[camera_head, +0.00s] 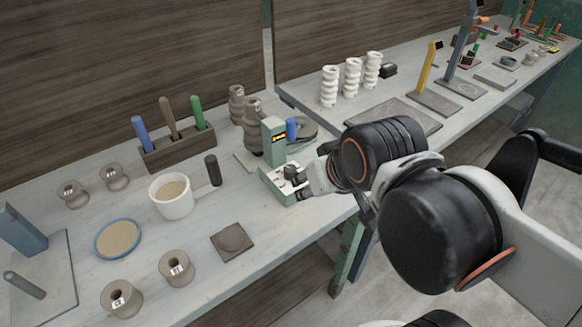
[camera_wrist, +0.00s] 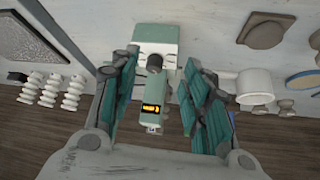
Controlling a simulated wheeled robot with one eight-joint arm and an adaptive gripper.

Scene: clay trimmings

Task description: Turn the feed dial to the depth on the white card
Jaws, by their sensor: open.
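A pale green machine (camera_head: 273,142) with a lit amber display stands near the table's front edge; it also shows in the wrist view (camera_wrist: 155,92). A dark round knob, apparently the feed dial (camera_wrist: 155,62), sits on its base. In the wrist view my gripper (camera_wrist: 160,66) is open, its two teal-padded fingers on either side of the dial with gaps, apart from it. In the head view my gripper (camera_head: 299,182) is at the machine's base and partly hides it. The display's figures are too small to read. I cannot make out the white card for certain.
A white mug (camera_head: 171,205) and a blue-rimmed dish (camera_head: 117,239) stand left of the machine. A dark tile (camera_head: 232,242) lies in front. A wooden rack (camera_head: 178,148) with coloured handles and stacked brown coils (camera_head: 253,125) stand behind. White coils (camera_head: 352,78) stand further right.

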